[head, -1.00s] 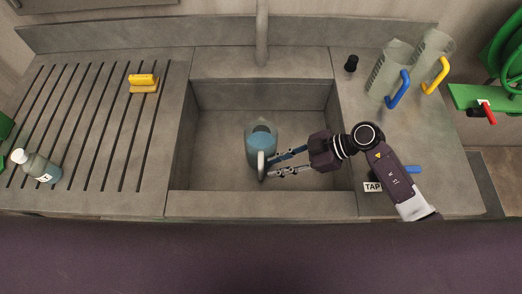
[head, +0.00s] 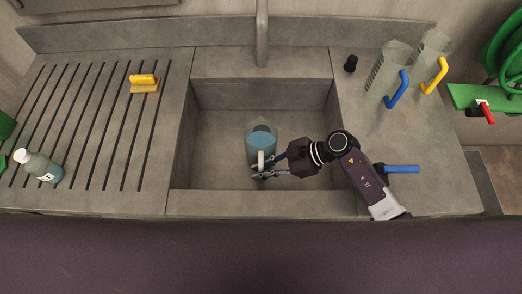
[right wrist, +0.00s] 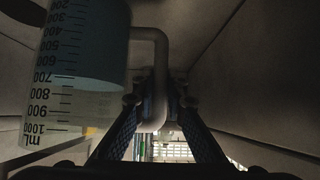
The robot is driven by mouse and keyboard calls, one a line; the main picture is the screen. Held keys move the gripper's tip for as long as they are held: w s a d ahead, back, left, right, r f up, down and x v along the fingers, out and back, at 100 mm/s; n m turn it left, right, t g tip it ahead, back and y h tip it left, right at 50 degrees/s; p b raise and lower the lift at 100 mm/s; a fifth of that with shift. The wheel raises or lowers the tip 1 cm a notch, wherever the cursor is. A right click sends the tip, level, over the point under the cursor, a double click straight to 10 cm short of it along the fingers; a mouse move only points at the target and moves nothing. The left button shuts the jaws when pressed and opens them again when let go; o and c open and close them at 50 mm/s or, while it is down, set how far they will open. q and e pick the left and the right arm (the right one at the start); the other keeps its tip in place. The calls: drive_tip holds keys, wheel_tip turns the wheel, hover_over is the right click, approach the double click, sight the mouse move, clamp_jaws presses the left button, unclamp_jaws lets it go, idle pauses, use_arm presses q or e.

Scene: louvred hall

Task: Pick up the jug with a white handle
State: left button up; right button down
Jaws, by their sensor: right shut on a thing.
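The jug with a white handle (head: 260,137) is in the sink basin and holds blue liquid. Its white handle (head: 261,159) faces the front of the sink. My right gripper (head: 268,168) comes in from the right and is shut on this handle. In the right wrist view the clear jug (right wrist: 85,55), with its black mL scale, fills the upper left, and the handle (right wrist: 153,85) runs down between the fingers (right wrist: 160,112). I cannot tell whether the jug's base touches the basin floor. My left gripper is not in view.
Sink walls (head: 186,140) surround the jug. A jug with a blue handle (head: 397,88) and one with a yellow handle (head: 434,76) stand on the right counter. The tap (head: 262,35) is behind.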

drive_tip(key=shift+w+r, duration=0.1)
drive_tip(key=shift+r, duration=0.05)
idle(0.3)
drive_tip(key=shift+r, duration=0.1)
